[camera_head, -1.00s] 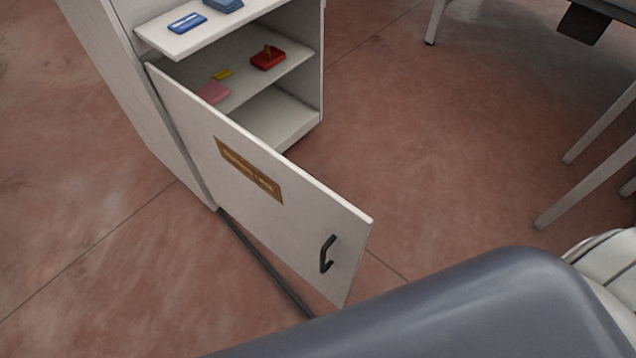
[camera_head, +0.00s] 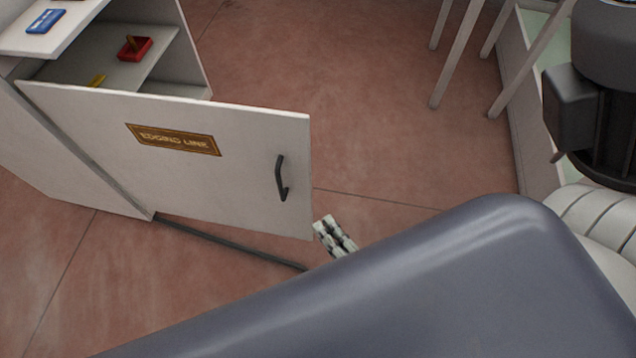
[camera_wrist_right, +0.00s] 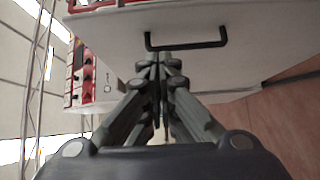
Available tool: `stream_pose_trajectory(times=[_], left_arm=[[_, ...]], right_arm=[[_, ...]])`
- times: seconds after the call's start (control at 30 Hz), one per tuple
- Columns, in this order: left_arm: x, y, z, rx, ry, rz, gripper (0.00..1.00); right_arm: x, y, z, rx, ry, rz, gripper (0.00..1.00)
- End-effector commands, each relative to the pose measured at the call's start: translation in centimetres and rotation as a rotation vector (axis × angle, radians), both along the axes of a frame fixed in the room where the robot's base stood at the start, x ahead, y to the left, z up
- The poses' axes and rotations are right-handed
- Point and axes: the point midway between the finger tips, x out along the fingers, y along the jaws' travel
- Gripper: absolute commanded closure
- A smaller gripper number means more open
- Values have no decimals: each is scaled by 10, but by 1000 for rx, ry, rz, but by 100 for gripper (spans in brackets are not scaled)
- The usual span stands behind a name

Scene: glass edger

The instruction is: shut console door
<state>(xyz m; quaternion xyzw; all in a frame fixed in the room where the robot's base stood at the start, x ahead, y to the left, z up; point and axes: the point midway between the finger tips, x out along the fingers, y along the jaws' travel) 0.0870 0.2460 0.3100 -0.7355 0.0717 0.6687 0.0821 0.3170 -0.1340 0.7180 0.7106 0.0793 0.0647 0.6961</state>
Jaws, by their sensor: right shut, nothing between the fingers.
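The console door (camera_head: 230,175) is white and stands wide open, hinged at the left, with a brown "EDGING LINE" plate (camera_head: 172,139) and a black handle (camera_head: 281,178) near its free edge. The console (camera_head: 190,45) behind it shows open shelves. My right gripper (camera_head: 323,225) is just beyond the lower right corner of the door, shut and empty; my grey body hides its arm. In the right wrist view the shut fingers (camera_wrist_right: 158,68) point at a white panel with a black handle (camera_wrist_right: 186,45); I cannot tell whether they touch it. My left gripper is not in view.
On the shelves are a blue item (camera_head: 45,21), a red tray (camera_head: 135,48) and a yellow piece (camera_head: 97,80). A dark strip (camera_head: 230,243) runs along the floor below the door. White table legs (camera_head: 455,55) stand at upper right. The reddish floor between is clear.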

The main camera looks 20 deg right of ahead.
Motion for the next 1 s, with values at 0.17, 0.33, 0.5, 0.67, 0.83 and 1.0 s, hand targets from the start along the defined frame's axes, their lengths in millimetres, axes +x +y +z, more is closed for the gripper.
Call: stream_pose_trajectory(times=[0.17, 0.33, 0.5, 0.67, 0.83, 1.0], left_arm=[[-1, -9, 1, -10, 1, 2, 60], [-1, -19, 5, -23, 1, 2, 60], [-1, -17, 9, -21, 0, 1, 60], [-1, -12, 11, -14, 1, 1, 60], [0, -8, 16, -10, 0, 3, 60], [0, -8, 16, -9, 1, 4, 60]], right_arm=[[10, 1, 11, -26, -34, 0, 100], [38, 8, 12, -23, -33, 1, 100], [74, 15, 11, -21, -31, 1, 100], [104, 21, 11, -21, -30, 1, 100], [123, 5, 10, -23, -27, 1, 100], [131, -1, 9, -22, -26, 1, 100]])
